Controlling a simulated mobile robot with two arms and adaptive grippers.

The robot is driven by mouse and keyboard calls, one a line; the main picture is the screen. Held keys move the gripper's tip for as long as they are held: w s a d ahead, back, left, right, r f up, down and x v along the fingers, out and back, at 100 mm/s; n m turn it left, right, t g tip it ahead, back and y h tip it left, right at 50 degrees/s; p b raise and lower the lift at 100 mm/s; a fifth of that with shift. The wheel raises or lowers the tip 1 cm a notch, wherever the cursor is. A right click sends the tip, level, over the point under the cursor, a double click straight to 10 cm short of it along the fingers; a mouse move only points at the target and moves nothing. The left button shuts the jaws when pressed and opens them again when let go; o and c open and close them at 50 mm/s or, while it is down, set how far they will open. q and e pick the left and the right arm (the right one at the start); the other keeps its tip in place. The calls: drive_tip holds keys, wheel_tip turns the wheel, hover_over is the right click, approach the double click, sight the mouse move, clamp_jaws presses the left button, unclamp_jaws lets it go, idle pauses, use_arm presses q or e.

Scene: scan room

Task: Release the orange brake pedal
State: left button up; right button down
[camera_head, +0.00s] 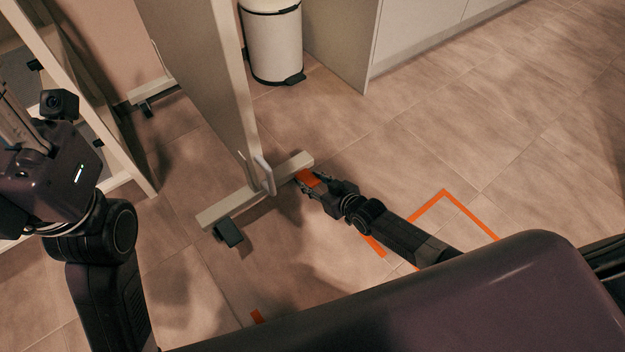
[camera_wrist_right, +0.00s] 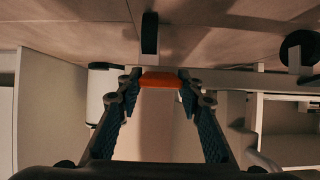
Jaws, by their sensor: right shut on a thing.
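The orange brake pedal (camera_head: 308,178) is a small block at the right end of a pale foot bar (camera_head: 225,208) near the floor. My right gripper (camera_head: 306,184) reaches in from the lower right and is shut on the pedal. In the right wrist view the orange pedal (camera_wrist_right: 161,80) sits between the tips of my right gripper (camera_wrist_right: 160,84), its front face in plain sight. My left arm shows at the left edge, but its fingertips are not visible.
A tall pale panel (camera_head: 190,70) rises from the foot bar. A dark caster (camera_head: 229,232) sits at the bar's near side. A white bin (camera_head: 273,42) and a cabinet (camera_head: 415,35) stand behind. Orange tape (camera_head: 443,193) marks the open floor at right.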

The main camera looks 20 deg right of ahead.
drive_tip(key=c, duration=1.3)
unclamp_jaws()
drive_tip(key=v, duration=1.2)
drive_tip(key=shift+f, duration=0.1)
